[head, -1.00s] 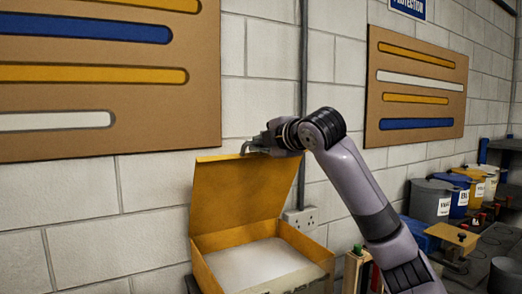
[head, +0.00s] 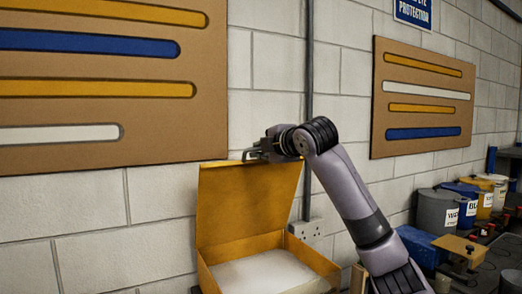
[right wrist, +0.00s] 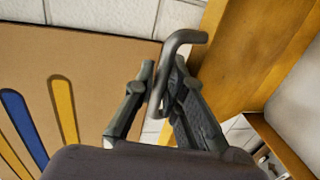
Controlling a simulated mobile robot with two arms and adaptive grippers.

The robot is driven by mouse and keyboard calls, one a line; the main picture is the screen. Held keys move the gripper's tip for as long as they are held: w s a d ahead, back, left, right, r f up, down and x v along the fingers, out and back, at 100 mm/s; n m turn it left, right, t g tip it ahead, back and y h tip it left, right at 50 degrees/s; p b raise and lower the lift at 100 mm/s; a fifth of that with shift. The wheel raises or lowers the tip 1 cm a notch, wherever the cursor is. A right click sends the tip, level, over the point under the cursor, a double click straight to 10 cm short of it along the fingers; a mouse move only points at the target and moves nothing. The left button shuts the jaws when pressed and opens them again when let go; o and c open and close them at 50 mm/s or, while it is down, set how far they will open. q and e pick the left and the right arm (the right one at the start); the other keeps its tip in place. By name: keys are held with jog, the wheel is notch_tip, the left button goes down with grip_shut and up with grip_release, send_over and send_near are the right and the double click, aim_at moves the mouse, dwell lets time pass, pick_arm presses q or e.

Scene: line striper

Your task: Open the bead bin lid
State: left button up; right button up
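The bead bin is a yellow box (head: 209,278) low in the head view, with pale white contents (head: 262,272) inside. Its yellow lid (head: 246,205) stands raised, roughly upright, at the back of the box. My right gripper (head: 254,153) is at the lid's top edge. In the right wrist view the lid (right wrist: 243,45) fills the upper right, and a dark bent handle (right wrist: 186,38) runs from it down between the fingers. The right gripper (right wrist: 163,85) looks shut on this handle, with a finger on each side. My left gripper is not in view.
A block wall with brown boards (head: 422,100) of coloured strips is behind the bin. A vertical pipe (head: 309,90) and a socket (head: 306,230) are just right of the lid. Labelled tubs (head: 437,209) and a blue block (head: 420,246) lie farther right.

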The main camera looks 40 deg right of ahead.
jog(key=o, duration=0.4)
jog(key=shift+c, duration=0.2)
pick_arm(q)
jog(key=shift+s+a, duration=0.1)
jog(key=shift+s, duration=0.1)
pick_arm(e)
jog(key=shift+s, duration=0.1)
jog(key=v, duration=1.2)
jog(key=shift+r, duration=0.1)
